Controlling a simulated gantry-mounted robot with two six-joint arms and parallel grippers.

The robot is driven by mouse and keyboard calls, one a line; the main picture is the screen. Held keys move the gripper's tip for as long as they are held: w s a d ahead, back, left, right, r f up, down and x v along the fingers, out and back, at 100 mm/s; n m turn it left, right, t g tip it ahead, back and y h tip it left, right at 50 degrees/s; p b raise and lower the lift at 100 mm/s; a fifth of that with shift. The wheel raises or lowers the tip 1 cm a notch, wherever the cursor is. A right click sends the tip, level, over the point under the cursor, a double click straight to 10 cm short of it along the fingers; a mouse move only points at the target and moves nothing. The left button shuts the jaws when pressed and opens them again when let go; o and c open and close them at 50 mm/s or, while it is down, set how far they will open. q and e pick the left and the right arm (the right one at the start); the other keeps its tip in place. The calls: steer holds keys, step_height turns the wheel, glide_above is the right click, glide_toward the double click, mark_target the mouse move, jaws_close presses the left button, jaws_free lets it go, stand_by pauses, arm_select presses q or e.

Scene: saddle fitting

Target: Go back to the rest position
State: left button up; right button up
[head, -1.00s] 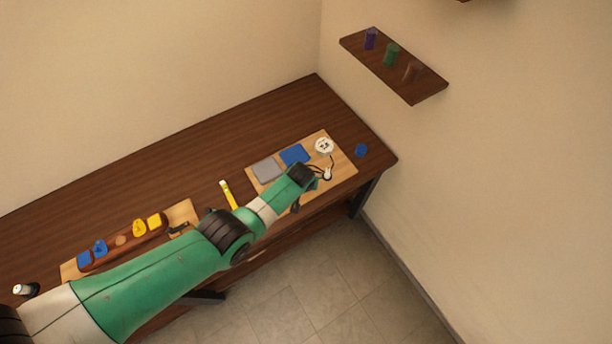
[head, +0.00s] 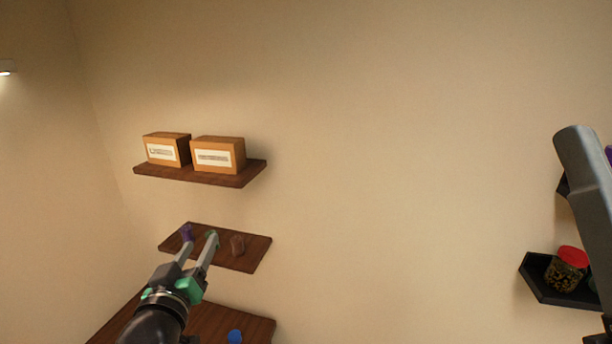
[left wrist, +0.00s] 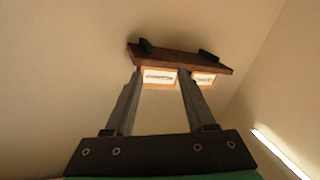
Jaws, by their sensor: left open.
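My left gripper (head: 200,243) is raised over the workbench in the head view, with its two grey fingers apart and nothing between them. Its fingertips overlap the picture of the lower wall shelf (head: 225,258); I cannot tell how far apart they are in depth. In the left wrist view the fingers of my left gripper (left wrist: 158,82) are spread, with labelled boxes behind them, well beyond the tips. A grey bar at the right edge of the head view may be part of my right gripper; its other parts are out of frame.
An upper wall shelf (head: 243,178) holds two cardboard boxes (head: 218,155). Purple, green and brown cups stand on the lower shelf. A blue round piece (head: 235,336) lies on the workbench (head: 255,325). A dark shelf (head: 540,285) at right holds a red-lidded jar (head: 567,268). The middle wall is bare.

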arm_select(q)
steer(key=s+d+r+m+t+h, duration=0.1)
steer(key=s+r+t, duration=0.4)
steer(key=s+r, duration=0.7)
steer(key=s+d+r+m+t+h, duration=0.1)
steer(key=s+r+m+t, duration=0.3)
steer(key=s+r, duration=0.8)
step_height(320, 180, up, 2)
steer(key=shift+d+r+t+h, duration=0.1)
steer(key=shift+d+t+h, duration=0.15)
steer(key=shift+t+h, duration=0.25)
